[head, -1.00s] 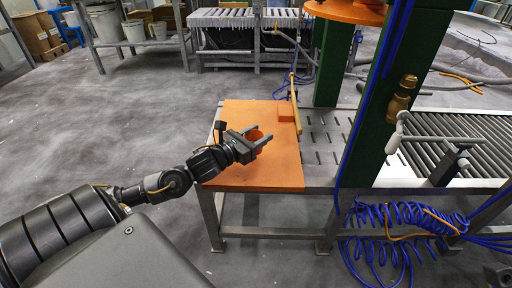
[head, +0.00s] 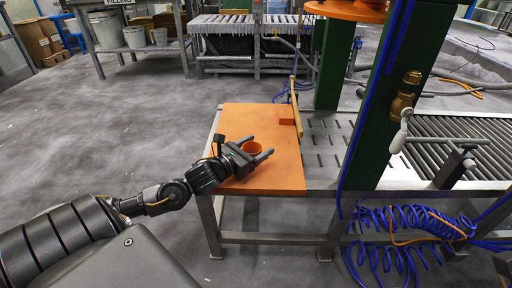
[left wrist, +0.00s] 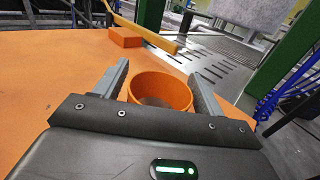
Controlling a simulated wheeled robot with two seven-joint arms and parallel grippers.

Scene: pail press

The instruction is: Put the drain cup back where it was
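The orange drain cup (head: 252,149) stands upright on the orange board (head: 281,178) at the near left end of the metal table. My left gripper (head: 265,156) is at the cup with its fingers apart. In the left wrist view the cup (left wrist: 161,92) sits between the two fingers of my left gripper (left wrist: 160,80), with its open top showing. A gap shows beside the left finger; the right finger is close to the cup, and I cannot tell whether it touches. My right gripper is in neither view.
An orange block (head: 286,115) and a yellow bar (head: 296,112) are at the board's far right edge. A slotted metal plate (head: 325,140) lies right of the board. A green post (head: 385,110) rises beyond it. The board's near half is clear.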

